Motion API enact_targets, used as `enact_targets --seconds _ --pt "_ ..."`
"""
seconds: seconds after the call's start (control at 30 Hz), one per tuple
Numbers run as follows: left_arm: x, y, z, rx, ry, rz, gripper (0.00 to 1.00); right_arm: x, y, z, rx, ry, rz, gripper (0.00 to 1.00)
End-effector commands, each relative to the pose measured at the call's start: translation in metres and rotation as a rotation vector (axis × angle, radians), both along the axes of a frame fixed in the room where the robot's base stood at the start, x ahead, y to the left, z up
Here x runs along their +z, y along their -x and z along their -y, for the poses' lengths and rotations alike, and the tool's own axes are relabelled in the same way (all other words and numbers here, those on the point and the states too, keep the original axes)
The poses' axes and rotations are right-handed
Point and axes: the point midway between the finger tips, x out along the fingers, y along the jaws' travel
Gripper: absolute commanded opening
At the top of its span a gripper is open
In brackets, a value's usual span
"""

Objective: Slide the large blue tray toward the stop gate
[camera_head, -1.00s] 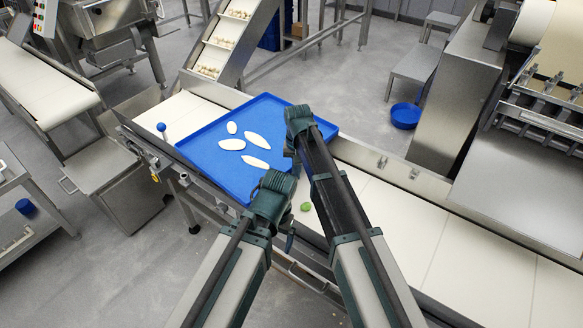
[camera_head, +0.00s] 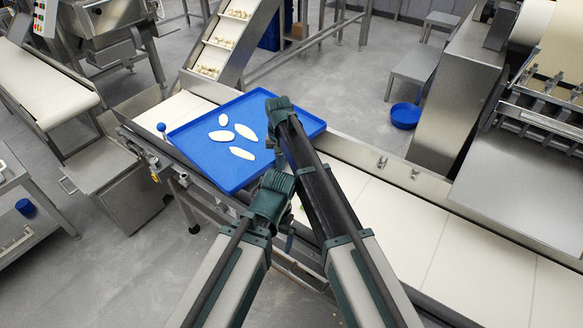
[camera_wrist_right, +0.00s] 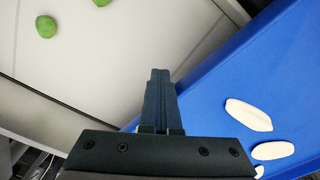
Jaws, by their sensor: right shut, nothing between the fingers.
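The large blue tray (camera_head: 203,172) lies on the white conveyor belt, with several pale oval pieces (camera_head: 222,135) on it. A dark plate (camera_head: 145,145) with a blue knob (camera_head: 161,127) stands at the tray's left side; I cannot tell for sure that it is the stop gate. My right gripper (camera_head: 277,138) is at the tray's right part. In the right wrist view its shut, empty fingers (camera_wrist_right: 158,97) are at the tray's rim (camera_wrist_right: 205,65); contact is unclear. My left gripper (camera_head: 268,205) is by the tray's near right corner; its jaws are not clear.
The belt (camera_head: 400,225) runs on to the lower right, bare there, with metal side rails. Green lumps (camera_wrist_right: 45,26) lie on the belt in the wrist view. An inclined conveyor (camera_head: 222,45) stands behind the tray. A machine (camera_head: 465,95) stands at the right.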

Motion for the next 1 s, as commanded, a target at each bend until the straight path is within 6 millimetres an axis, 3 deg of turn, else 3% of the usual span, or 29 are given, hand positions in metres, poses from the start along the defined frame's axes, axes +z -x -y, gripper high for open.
enact_targets --seconds 0.4,1.0 --pt "0.0 0.0 0.001 -0.002 0.0 0.0 0.95 0.0 -0.017 -0.025 0.001 -0.001 0.0 0.0" --pt "0.0 -0.002 0.002 -0.004 0.0 0.001 0.95 0.0 -0.003 -0.01 0.005 0.0 0.0 0.0"
